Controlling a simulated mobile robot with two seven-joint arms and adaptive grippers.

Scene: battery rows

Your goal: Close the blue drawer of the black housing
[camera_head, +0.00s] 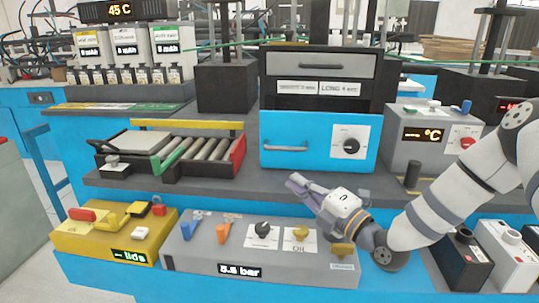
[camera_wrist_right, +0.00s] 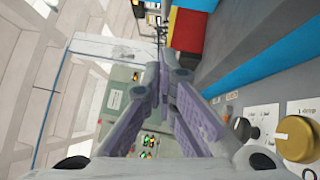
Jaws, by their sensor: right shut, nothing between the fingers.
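The blue drawer (camera_head: 310,128) is at the centre of the head view, low in the black housing (camera_head: 390,93). Its front has a grey bar handle (camera_head: 285,148) at left and a white panel with a black knob (camera_head: 351,145) at right. The front appears to stand forward of the housing; how far is hard to tell. My right gripper (camera_head: 293,182) is shut and empty, in front of and below the drawer, apart from it, pointing left.
A grey control box (camera_head: 262,262) with knobs lies below my right gripper. A roller tray (camera_head: 205,150) with a red end stands left of the drawer. A grey temperature box (camera_head: 430,150) and a black post (camera_head: 412,175) stand to the right. A yellow box (camera_head: 90,240) is at front left.

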